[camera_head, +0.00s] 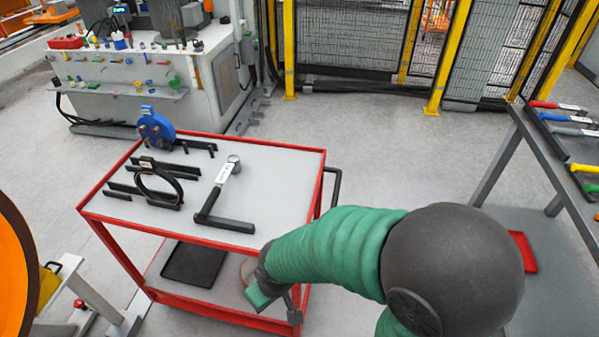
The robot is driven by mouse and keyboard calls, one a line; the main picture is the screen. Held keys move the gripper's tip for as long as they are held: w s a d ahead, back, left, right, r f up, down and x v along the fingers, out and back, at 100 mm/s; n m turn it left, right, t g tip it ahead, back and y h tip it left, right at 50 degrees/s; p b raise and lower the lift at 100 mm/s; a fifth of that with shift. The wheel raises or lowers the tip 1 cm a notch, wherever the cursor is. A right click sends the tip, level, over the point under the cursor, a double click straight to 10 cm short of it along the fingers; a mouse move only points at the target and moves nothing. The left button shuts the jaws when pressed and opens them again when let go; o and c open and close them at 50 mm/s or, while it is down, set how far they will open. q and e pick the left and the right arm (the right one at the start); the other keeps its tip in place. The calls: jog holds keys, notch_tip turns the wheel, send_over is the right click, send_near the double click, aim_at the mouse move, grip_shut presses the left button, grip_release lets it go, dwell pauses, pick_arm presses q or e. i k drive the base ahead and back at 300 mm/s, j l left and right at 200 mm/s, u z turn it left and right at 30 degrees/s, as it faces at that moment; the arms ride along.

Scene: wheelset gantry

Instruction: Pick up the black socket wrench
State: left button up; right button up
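The black socket wrench (212,201) lies on the grey top of a red-framed cart (272,173). It has a white label on its shaft and a round metallic head at the far end. Its near end meets a black bar-shaped holder (226,223) near the cart's front edge; I cannot tell how they touch. My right arm comes in from the right in a green sleeve. Its gripper (276,302) points down beside the cart's front right corner, apart from the wrench and lower in the picture. Its fingers are partly hidden, so their opening is unclear. My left gripper is not visible.
On the cart top also stand a black ring (160,184) on holders and a blue round tool (156,129). A black tray (194,263) lies on the lower shelf. A table with coloured-handled tools (567,118) stands at right. Grey floor between them is open.

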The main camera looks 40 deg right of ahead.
aim_at(233, 166)
jog(key=z, duration=0.75)
jog(key=u, duration=2)
jog(key=z, duration=2)
